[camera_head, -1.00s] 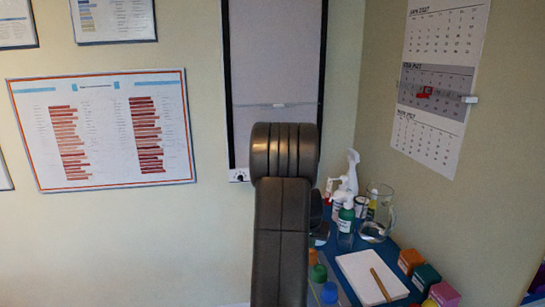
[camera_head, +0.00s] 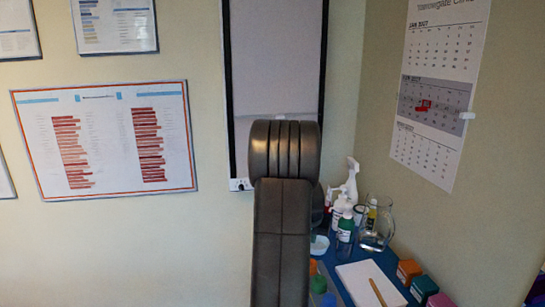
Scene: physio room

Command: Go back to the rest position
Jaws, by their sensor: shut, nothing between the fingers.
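My arm stands upright in the middle of the head view, its dark links the same shape from the bottom edge up to a rounded joint. My gripper is not in view; the arm's links may hide it. A dark part shows just right of the arm, partly hidden, and I cannot tell what it is.
A blue tabletop (camera_head: 328,264) at lower right bears a spray bottle (camera_head: 351,182), a green-labelled bottle (camera_head: 345,228), a glass jug (camera_head: 376,226), a notepad (camera_head: 366,284) with a pencil and several small coloured boxes. A calendar (camera_head: 436,95), poster (camera_head: 107,140) and light panel (camera_head: 275,70) hang on the walls.

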